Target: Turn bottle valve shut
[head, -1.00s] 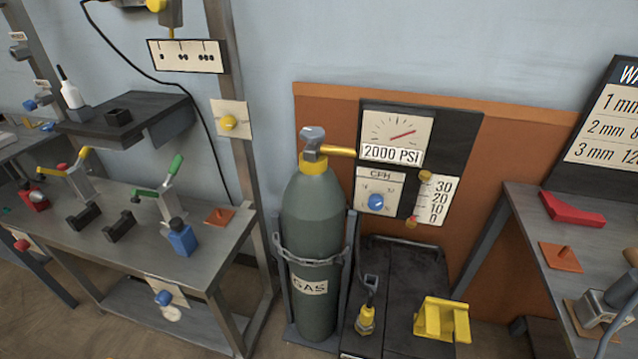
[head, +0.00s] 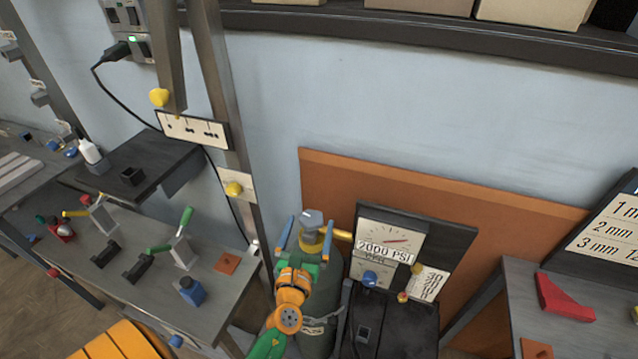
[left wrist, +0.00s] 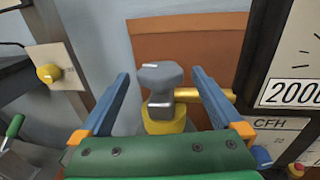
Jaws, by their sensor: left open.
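The grey bottle valve knob (head: 311,217) sits on top of the green gas bottle (head: 323,300), above a yellow collar. In the left wrist view the knob (left wrist: 160,78) stands upright between the fingers, with a gap on each side. My left gripper (head: 306,232) is open, its two blue fingers on either side of the valve top. The gripper also shows in the left wrist view (left wrist: 160,95). The gauge (head: 389,238) right of the bottle reads 2000 PSI. My arm hides part of the bottle's front. My right gripper is not in view.
A yellow pipe (left wrist: 205,94) runs from the valve to the gauge panel. An orange board (head: 450,205) stands behind. A steel bench (head: 130,290) with clamps is at left, and another bench (head: 610,325) with a red block is at right.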

